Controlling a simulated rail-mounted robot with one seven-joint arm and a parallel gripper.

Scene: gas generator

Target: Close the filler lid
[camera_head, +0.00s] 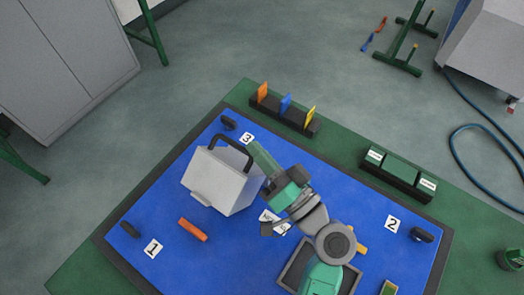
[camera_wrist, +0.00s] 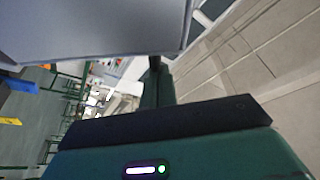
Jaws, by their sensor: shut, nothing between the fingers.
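The generator, a pale grey box (camera_head: 218,182) with a black carry handle (camera_head: 232,146), stands on the blue mat left of my arm. My gripper (camera_head: 252,148) is at the box's upper right side, close to the handle's right end; I cannot tell whether it touches. In the wrist view the fingers (camera_wrist: 156,66) are together and empty, just below the edge of a large grey surface (camera_wrist: 90,30), likely the box. I cannot make out the filler lid in either view; my arm covers part of the box's right side.
A rack (camera_head: 285,112) with orange, blue and yellow tags stands behind. A green block (camera_head: 401,169) sits in a black holder at right. An orange bar (camera_head: 193,229) lies in front of the box. A dark tray (camera_head: 290,277) is beside my arm. The mat's front left is mostly clear.

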